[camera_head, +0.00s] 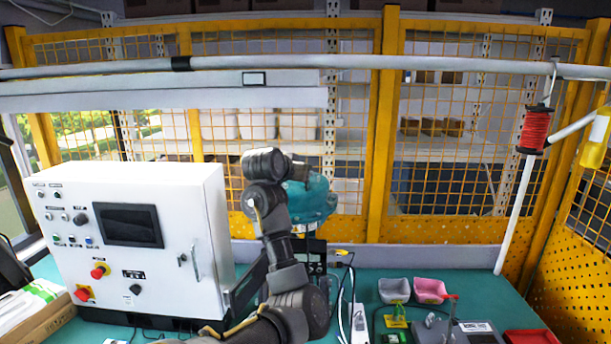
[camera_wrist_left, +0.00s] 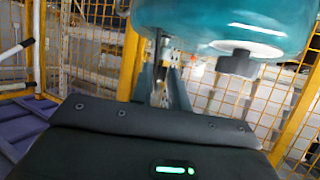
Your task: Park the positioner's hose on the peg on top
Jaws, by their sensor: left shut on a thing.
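The teal positioner (camera_head: 312,200) stands behind my left arm in the head view, its left side covered by my wrist. It fills the top of the left wrist view (camera_wrist_left: 225,20), with a dark knob on its underside. My left gripper (camera_wrist_left: 163,78) is close in front of and below the positioner, shut on the hose (camera_wrist_left: 159,45). Only a thin dark part of the hose shows between the fingers. The fingers are hidden behind my arm in the head view. The peg on top cannot be made out. My right gripper is not in view.
A white control cabinet (camera_head: 140,240) stands close left of my arm. Grey (camera_head: 394,290) and pink (camera_head: 430,290) bins, a power strip (camera_head: 358,322) and a red tray (camera_head: 531,337) are on the teal bench to the right. A yellow mesh fence (camera_head: 470,130) closes the back.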

